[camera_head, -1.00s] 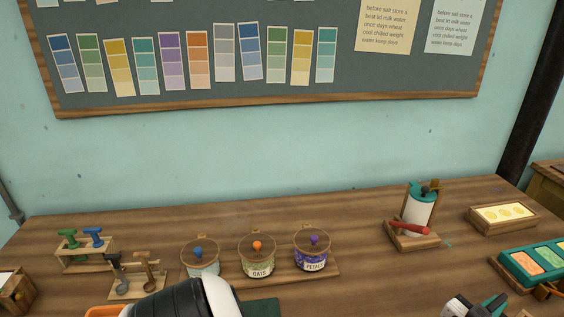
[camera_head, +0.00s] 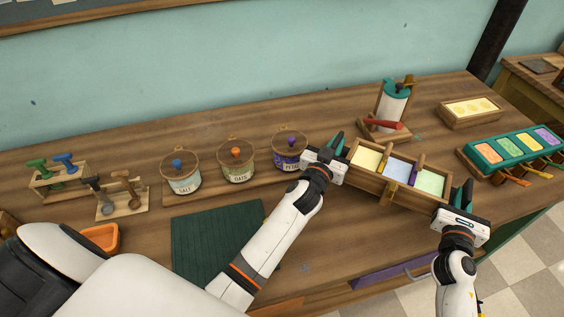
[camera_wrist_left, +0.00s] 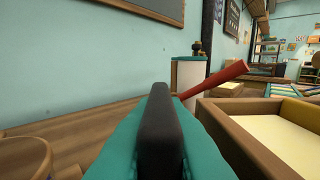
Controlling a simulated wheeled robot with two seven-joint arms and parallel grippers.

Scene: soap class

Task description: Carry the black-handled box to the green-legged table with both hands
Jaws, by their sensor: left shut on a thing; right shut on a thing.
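The wooden box (camera_head: 382,189) has sections of pale yellow, pale blue and pale green, and is at the right-centre of the head view. My left gripper (camera_head: 339,146) is shut at its left end. In the left wrist view its teal fingers close around a black handle (camera_wrist_left: 160,130), with the box's wooden rim (camera_wrist_left: 235,145) to the right. My right gripper (camera_head: 462,192) is shut at the box's right end, and its handle there is hidden. I cannot tell whether the box is clear of the tabletop. No green-legged table is recognisable.
The wooden worktable (camera_head: 300,255) holds jars (camera_head: 237,160), a dark green mat (camera_head: 215,238) and an orange tray (camera_head: 101,238). Behind the box stands a white roll on a holder (camera_head: 391,104). To its right are a yellow-topped box (camera_head: 470,111) and a teal colour tray (camera_head: 515,150).

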